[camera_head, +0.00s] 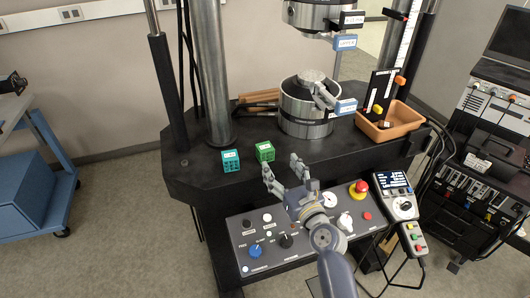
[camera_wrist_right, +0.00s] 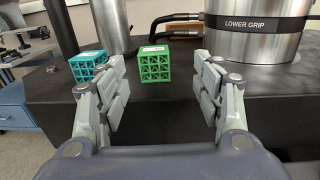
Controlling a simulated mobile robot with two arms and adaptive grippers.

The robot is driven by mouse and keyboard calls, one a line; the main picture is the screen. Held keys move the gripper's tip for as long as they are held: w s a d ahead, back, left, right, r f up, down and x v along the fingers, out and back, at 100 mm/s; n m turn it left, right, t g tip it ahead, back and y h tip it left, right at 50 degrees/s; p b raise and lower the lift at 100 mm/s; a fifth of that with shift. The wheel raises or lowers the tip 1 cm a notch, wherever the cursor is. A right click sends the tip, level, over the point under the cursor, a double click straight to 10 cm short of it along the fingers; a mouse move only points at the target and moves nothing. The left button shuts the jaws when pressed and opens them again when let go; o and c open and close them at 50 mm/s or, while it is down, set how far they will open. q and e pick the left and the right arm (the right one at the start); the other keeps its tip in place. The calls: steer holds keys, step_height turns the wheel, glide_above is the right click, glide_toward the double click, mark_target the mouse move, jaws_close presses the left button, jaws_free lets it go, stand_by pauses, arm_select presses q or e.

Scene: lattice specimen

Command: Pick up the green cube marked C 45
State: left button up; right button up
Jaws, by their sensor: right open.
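The green lattice cube (camera_head: 265,151) sits on the black machine base, with a white label on its top that is too small to read. In the right wrist view the green cube (camera_wrist_right: 155,64) is ahead of my right gripper, between the lines of its fingers and apart from them. A teal lattice cube (camera_head: 230,160) with a white label stands to its left; it also shows in the right wrist view (camera_wrist_right: 88,65), partly behind the left finger. My right gripper (camera_head: 282,171) is open and empty, just in front of the green cube. My left gripper is not in view.
The lower grip cylinder (camera_head: 305,108) stands right of the cubes, and a thick grey column (camera_head: 212,80) behind them. A control panel (camera_head: 285,228) with knobs lies below my right arm. An orange-brown tray (camera_head: 392,124) stands at the right. The base left of the teal cube is clear.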

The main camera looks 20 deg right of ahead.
mark_target(268, 152)
steer(key=w, duration=0.4)
steer(key=shift+w+a, duration=0.3)
steer(key=shift+w, duration=0.1)
steer(key=w, duration=0.2)
steer(key=w+a+p, duration=0.1)
steer(key=w, duration=0.1)
steer(key=shift+w+a+r, duration=0.1)
steer(key=shift+w+r, duration=0.05)
steer(key=shift+r, duration=0.05)
steer(key=shift+w+f, duration=0.1)
steer(key=shift+w, duration=0.35)
steer(key=c, duration=1.1)
